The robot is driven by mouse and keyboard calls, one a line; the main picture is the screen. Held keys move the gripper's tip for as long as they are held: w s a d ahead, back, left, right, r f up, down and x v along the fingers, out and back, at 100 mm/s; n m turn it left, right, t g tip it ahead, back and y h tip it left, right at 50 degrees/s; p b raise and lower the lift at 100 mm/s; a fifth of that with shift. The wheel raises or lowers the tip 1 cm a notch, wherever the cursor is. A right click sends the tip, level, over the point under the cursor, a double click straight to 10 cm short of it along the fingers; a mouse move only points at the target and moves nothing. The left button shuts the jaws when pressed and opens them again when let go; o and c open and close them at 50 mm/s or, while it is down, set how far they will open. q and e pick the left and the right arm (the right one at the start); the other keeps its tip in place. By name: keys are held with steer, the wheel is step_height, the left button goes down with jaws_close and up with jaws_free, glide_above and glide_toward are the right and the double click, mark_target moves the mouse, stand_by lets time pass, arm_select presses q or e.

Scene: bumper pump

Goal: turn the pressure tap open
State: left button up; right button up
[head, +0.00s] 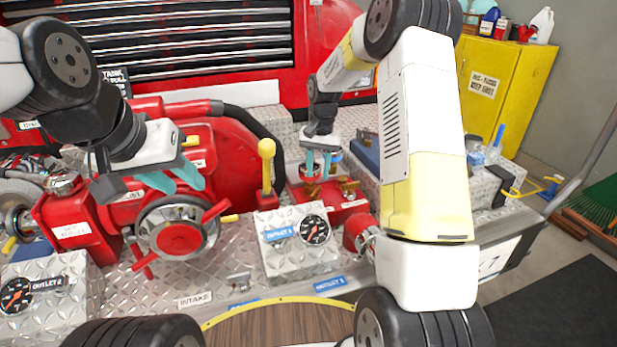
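A red block with brass fittings (342,204) sits on the deck near the centre; it has a label too small to read. I cannot tell for sure which fitting is the pressure tap. My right gripper (318,165) reaches down over the left rear of this block, its teal fingers apart, at or just above a fitting there. Whether they touch it is unclear. My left gripper (174,180) is open and empty, above the large intake fitting with a red cap (179,240), left of the block.
A yellow-handled lever (267,165) stands between my grippers. An Outlet gauge box (298,262) is in front of the red block, and another gauge box (42,295) is at left. A yellow cabinet (507,95) stands at back right.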

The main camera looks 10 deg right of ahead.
mark_target(316, 191)
steer(key=m, duration=0.1)
steer(key=r+m, duration=0.1)
steer(key=shift+w+a+m+h, duration=0.15)
steer(key=shift+a+m+h, duration=0.15)
step_height(316, 191, down, 8)
steer(key=shift+r, duration=0.15)
steer(key=shift+c, duration=0.2)
jaws_close()
